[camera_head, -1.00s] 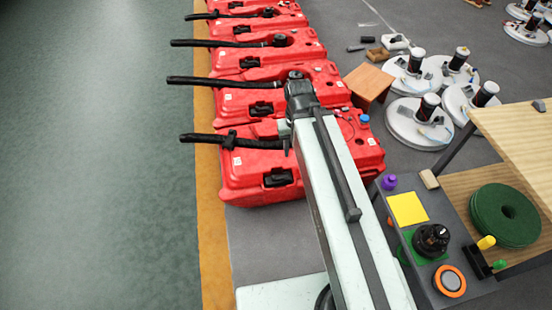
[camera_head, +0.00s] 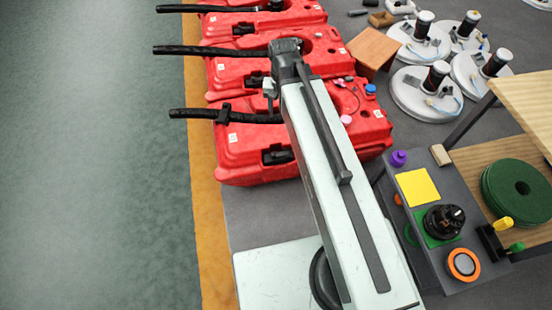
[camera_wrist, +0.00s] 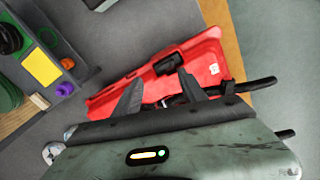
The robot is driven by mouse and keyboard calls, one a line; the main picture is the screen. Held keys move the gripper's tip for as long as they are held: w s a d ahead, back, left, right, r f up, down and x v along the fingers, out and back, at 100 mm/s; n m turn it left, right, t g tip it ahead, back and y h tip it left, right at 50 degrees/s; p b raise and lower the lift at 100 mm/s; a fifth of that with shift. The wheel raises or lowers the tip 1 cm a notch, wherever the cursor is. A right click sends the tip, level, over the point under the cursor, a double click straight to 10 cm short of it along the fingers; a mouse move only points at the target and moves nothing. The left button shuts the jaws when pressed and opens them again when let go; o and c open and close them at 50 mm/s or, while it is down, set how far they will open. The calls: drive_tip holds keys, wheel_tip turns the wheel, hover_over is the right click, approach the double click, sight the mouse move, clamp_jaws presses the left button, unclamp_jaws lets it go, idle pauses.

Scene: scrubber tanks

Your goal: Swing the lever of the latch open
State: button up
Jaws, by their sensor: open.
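A black latch (camera_head: 277,154) sits on the near side of the nearest red tank (camera_head: 240,146). In the wrist view the latch (camera_wrist: 168,63) shows on the red tank (camera_wrist: 208,62), beyond my fingertips. Its lever is too small to make out apart from the latch body. My gripper (camera_wrist: 158,78) is open, with its two dark fingers apart and nothing seen between them. The fingers are apart from the latch in the picture; the depth gap is hard to judge. In the head view my arm reaches over the tanks, and its fingers are hidden.
More red tanks with black hoses (camera_head: 205,50) stand in a row behind. A grey control panel (camera_head: 402,228) with knobs and a yellow square is at the right. Green floor at the left is clear.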

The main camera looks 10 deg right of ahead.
sight(275, 153)
drive_tip(key=w+f+m+b, duration=0.4)
drive_tip(key=f+b, duration=0.6)
drive_tip(key=f, duration=0.2)
drive_tip(key=w+f+m+b, duration=0.3)
drive_tip(key=f+m+b, duration=0.2)
drive_tip(key=f+b, duration=0.6)
drive_tip(key=w+f+m+b, duration=0.4)
drive_tip(key=f+b, duration=0.7)
drive_tip(key=f, duration=0.3)
drive_tip(key=shift+w+d+m, duration=0.1)
drive_tip(key=shift+w+m, duration=0.2)
drive_tip(key=shift+m, duration=0.2)
drive_tip(key=shift+w+f+b, duration=0.1)
drive_tip(key=shift+b, duration=0.25)
drive_tip(key=shift+m, duration=0.3)
wheel_tip(275, 153, down, 8)
drive_tip(key=b, duration=0.7)
drive_tip(key=shift+b, duration=0.35)
drive_tip(key=shift+r, duration=0.2)
clamp_jaws()
